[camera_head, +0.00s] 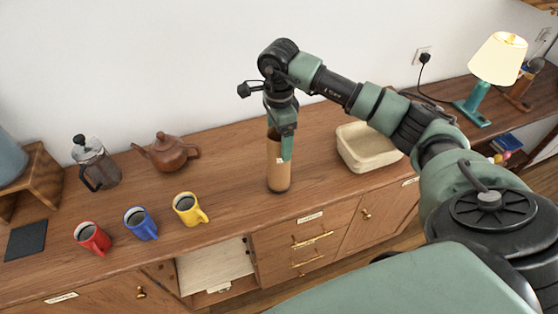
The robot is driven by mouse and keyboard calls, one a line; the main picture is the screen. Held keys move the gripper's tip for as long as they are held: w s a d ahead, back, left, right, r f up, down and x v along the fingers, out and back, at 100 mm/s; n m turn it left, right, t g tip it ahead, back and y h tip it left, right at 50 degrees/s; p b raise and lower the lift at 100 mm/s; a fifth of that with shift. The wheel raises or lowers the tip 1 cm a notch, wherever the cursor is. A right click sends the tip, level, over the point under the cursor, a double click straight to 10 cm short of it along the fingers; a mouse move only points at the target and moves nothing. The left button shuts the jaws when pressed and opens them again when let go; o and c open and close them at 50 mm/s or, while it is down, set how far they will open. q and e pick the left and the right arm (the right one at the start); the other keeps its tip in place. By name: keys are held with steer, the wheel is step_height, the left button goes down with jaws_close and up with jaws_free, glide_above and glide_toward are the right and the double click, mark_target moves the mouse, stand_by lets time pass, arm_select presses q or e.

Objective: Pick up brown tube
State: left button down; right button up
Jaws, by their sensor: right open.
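The brown tube (278,175) stands upright on the wooden sideboard, near its front edge, in the middle of the head view. It has a dark base and a small white label. My right gripper (281,146) reaches down from above at the tube's top. It is open, and a green finger overlaps the tube's upper right side. The far finger and any contact with the tube are hard to make out. My left gripper is not in view.
Red (93,238), blue (140,223) and yellow (189,208) mugs stand left on the sideboard (230,170). A cream basket (366,147) stands right of the tube. A lamp (497,62) is far right.

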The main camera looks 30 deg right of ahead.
mark_target(279, 162)
steer(key=shift+s+a+f+p, duration=0.1)
steer(key=shift+f+p, duration=0.4)
steer(key=shift+f, duration=1.25)
jaws_close()
steer(key=shift+r, duration=0.1)
